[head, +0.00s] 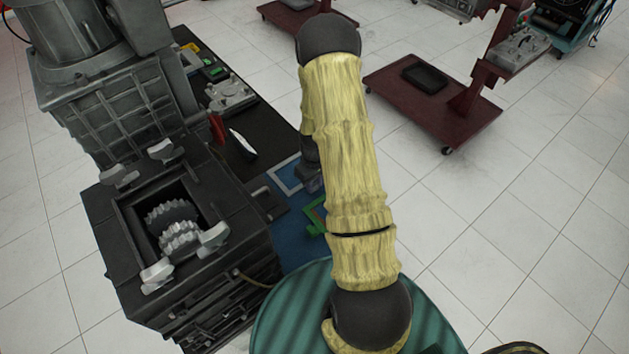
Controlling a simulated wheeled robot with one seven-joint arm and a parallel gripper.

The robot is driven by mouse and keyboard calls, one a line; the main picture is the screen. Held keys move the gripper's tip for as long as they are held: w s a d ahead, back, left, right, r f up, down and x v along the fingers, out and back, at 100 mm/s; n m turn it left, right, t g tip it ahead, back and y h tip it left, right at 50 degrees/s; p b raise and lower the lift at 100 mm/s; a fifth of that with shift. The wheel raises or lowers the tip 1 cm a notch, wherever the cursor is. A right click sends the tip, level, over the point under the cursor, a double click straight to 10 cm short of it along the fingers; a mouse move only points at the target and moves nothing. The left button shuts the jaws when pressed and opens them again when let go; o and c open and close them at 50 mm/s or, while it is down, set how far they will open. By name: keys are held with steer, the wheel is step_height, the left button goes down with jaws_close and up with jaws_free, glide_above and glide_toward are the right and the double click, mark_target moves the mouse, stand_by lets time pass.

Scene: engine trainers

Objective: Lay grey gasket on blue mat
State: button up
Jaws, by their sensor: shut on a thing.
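The grey gasket (272,184), a light square frame, shows just left of my gripper, over the blue mat (292,238). Blue shows through its opening. My gripper (309,181) is a dark shape partly hidden behind my yellow-sleeved arm. It is shut on the gasket's right side; the fingertips are hard to make out. I cannot tell whether the gasket touches the mat. The mat lies on the bench, its right part hidden by my arm.
A green frame-like part (314,217) lies on the mat, partly behind my arm. A large dark engine block (180,235) with exposed gears stands close at left. A black bench top (262,118) holds several parts farther back. A dark red cart (432,100) stands at right.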

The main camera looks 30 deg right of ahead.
steer(key=o, duration=1)
steer(key=shift+r, duration=0.15)
step_height(320, 180, up, 12)
steer(key=b, duration=0.1)
steer(key=shift+b, duration=0.3)
